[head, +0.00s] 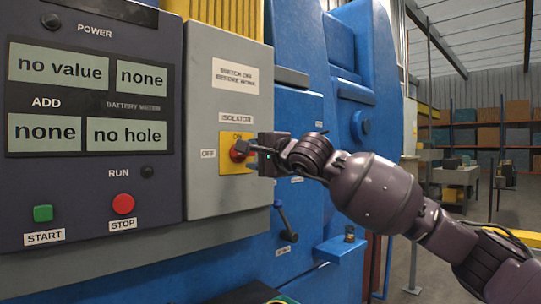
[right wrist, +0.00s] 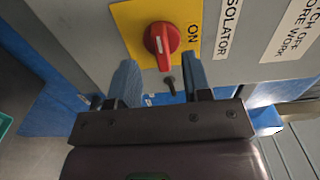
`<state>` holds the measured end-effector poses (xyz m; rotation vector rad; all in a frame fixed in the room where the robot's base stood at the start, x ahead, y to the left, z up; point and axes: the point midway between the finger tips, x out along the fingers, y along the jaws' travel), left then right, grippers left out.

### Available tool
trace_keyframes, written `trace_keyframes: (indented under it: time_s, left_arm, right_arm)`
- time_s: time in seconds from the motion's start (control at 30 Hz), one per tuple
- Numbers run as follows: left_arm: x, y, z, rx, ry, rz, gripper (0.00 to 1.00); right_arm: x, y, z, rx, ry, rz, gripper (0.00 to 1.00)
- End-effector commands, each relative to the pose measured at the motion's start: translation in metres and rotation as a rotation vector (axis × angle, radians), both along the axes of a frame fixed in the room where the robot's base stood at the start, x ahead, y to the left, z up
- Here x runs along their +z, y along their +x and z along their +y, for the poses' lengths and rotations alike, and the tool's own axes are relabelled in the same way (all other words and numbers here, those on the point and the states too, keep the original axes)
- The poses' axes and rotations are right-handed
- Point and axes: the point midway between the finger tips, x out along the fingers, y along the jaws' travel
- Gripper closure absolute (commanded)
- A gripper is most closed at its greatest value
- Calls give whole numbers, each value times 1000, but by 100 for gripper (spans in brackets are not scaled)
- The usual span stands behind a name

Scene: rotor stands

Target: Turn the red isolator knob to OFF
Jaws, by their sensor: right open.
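The red isolator knob (head: 238,153) sits on a yellow plate (head: 226,167) on the grey box, with OFF printed to its left and ON above. In the right wrist view the red knob (right wrist: 162,40) has a raised grip running roughly up and down, with a small white mark; the ON word lies to its right. My right gripper (head: 257,150) is at the knob from the right. In the right wrist view the right gripper (right wrist: 159,78) is open, its two blue-grey fingers short of the knob, one on either side. My left gripper is not in view.
The grey isolator box (head: 215,70) stands beside a dark panel with displays, a green START button (head: 43,213) and a red STOP button (head: 123,204). A dark lever (head: 285,221) is on the blue machine (head: 305,240) below the gripper. Shelves stand far right.

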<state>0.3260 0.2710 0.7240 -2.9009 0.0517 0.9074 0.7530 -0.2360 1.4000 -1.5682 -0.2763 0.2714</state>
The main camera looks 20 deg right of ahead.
Motion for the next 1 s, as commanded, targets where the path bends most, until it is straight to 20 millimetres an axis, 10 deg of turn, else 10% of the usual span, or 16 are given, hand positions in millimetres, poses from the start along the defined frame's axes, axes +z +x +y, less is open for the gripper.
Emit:
trace_keyframes:
  time_s: [0.4, 1.0]
  left_arm:
    - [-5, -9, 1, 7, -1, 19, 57]
    - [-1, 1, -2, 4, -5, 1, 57]
  right_arm:
    - [-2, -54, -19, 0, -2, 2, 55]
    - [-1, -59, -21, 1, -1, 2, 55]
